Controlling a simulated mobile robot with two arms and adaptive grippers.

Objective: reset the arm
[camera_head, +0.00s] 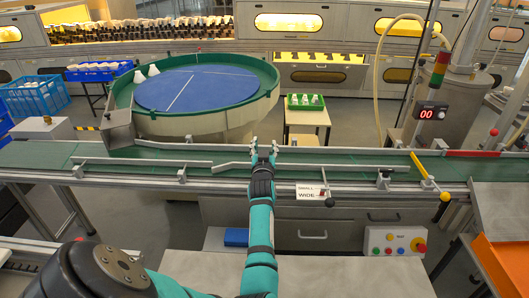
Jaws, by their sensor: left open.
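My left arm (260,225) comes in from the lower left and reaches forward to the conveyor's front side. My left gripper (264,147) is open, with its two fingers pointing away from me over the green conveyor belt (225,157). I see nothing between the fingers. The gripper is just left of the sign reading SMALL and WIDE (310,190). My right gripper is not in view.
A round table with a blue top (215,88) stands behind the belt. Metal guide rails (330,168) run along the belt. A green tray (305,102) with white items is beyond it. A button panel (395,241) and an orange tray (505,262) are at right.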

